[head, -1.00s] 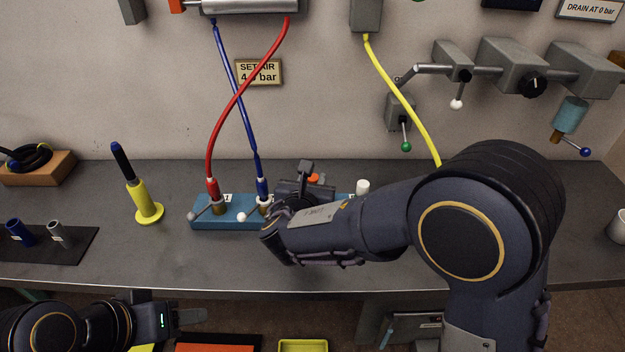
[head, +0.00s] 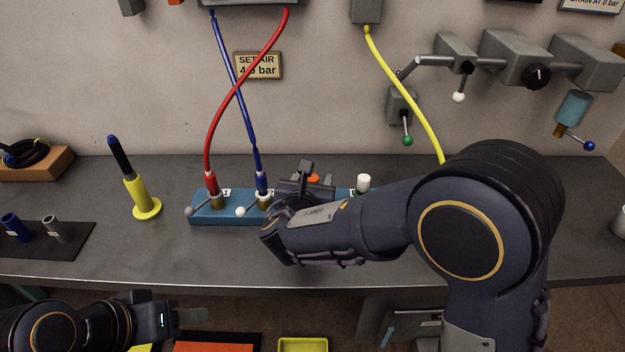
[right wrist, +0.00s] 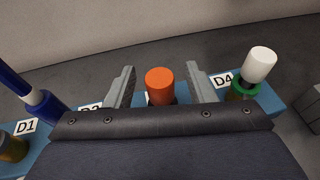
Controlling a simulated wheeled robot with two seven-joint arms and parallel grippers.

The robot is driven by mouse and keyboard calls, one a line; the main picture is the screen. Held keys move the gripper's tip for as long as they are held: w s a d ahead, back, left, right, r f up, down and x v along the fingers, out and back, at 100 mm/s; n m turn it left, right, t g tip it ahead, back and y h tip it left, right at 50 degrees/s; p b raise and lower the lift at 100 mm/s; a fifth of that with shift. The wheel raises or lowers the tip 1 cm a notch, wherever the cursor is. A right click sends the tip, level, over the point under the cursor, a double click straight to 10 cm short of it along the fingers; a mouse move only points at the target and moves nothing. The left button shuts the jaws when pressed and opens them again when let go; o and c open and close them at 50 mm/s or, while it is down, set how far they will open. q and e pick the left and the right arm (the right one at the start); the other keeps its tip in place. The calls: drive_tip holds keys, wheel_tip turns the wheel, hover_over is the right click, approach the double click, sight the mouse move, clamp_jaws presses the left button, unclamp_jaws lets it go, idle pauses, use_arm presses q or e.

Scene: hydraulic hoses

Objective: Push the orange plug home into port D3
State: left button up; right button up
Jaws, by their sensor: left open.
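The orange plug (right wrist: 159,85) stands upright between the two grey fingers of my right gripper (right wrist: 160,82), with a gap on each side. In the head view, only a little of the orange plug (head: 314,178) shows behind my right gripper. Port D3 and its label are hidden, so I cannot tell how deep the plug sits. The blue port block (head: 232,216) lies on the bench, partly behind my right arm; the D1 (right wrist: 25,127) and D4 (right wrist: 222,79) labels show. My left gripper (head: 192,319) is open and empty in front of the bench.
Red (head: 208,130) and blue (head: 248,130) hoses run down to the block, left of my right gripper. A white-topped plug (right wrist: 260,65) stands at D4. A yellow hose (head: 405,90) hangs behind my right arm. A yellow-based stand (head: 143,198) is further left.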

drive_tip(key=v, duration=0.7)
drive_tip(key=shift+s, duration=0.35)
drive_tip(key=shift+a+r, duration=0.1)
drive_tip(key=shift+r, duration=0.05)
